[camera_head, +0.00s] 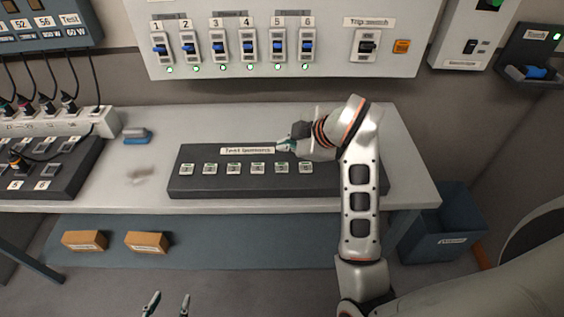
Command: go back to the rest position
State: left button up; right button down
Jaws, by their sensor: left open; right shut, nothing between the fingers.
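My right gripper (284,146) is shut and empty. It is over the back part of the black panel (178,181), just right of its "Test" label strip (247,151). I cannot tell whether it touches the panel. My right arm reaches up from the lower right and covers the panel's right part. My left gripper (168,305) shows only its two fingertips at the bottom edge, in front of the bench. They are apart, with nothing between them. The rest of my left arm is out of view.
The panel lies on the grey bench (400,150). On the wall are a breaker board (330,68) and a wall box (468,30). A power strip (60,123) and a blue-grey block (136,135) are at left. Orange boxes (147,242) sit below; a blue bin (445,225) stands right.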

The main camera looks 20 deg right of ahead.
jog(key=shift+w+a+r, duration=0.2)
jog(key=shift+r, duration=0.1)
